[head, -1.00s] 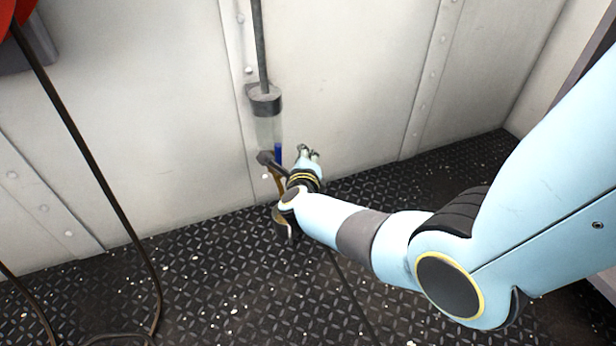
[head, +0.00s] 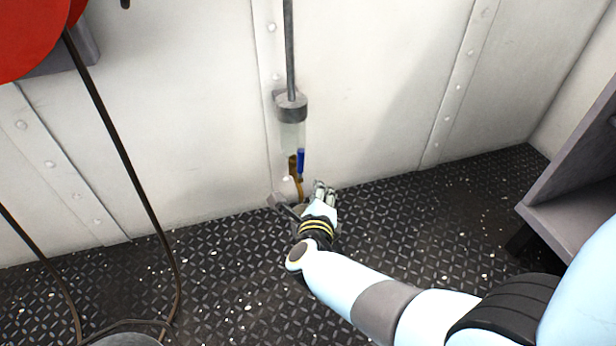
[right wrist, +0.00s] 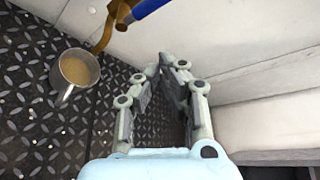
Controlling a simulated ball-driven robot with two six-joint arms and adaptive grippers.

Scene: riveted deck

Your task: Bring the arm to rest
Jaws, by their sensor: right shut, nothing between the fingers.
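My right arm (head: 350,280) reaches in from the lower right of the head view. Its gripper (head: 324,188) is low, just in front of the white wall, to the right of and below a tap with a blue lever (head: 301,160). In the right wrist view the fingertips of the gripper (right wrist: 175,62) meet, with nothing between them. The brass tap (right wrist: 110,22) and its blue lever (right wrist: 150,8) show at the top of that view, apart from the fingers. My left gripper is not in view.
A metal cup (right wrist: 75,72) with tan liquid stands on the dark deck (right wrist: 25,110) below the tap. A clear cylinder (head: 292,135) and pipe run up the wall. A grey shelf unit (head: 575,190) stands at right. Dark hoses (head: 125,160) hang at left. Deck between is clear.

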